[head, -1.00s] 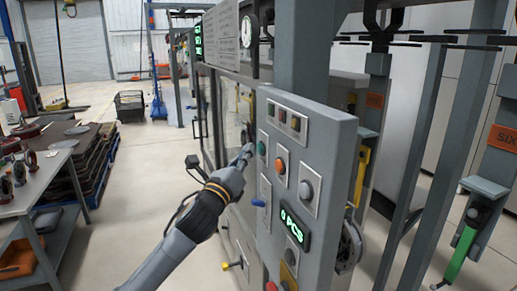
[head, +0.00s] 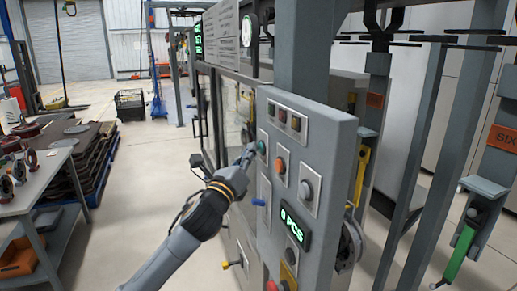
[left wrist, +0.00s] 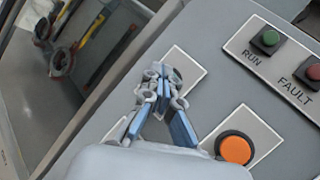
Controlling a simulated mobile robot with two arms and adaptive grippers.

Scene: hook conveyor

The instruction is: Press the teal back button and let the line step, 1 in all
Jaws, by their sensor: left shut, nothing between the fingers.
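The teal back button (head: 262,147) is on the upper left of the grey control panel (head: 335,160), left of the orange button (head: 280,166). My left gripper (head: 251,151) is shut and empty, its tips right at the teal button in the head view. In the left wrist view, the closed fingertips (left wrist: 163,72) lie over the teal button's plate (left wrist: 188,64) and hide most of the button. Whether they touch or press it I cannot tell. My right gripper is not in view.
A grey button (head: 306,190), a blue lever (head: 259,202) and a green display reading 0 PCS (head: 295,227) are on the same panel. The orange button (left wrist: 235,149) lies close to my fingers. A workbench (head: 40,195) stands at left, with clear floor between.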

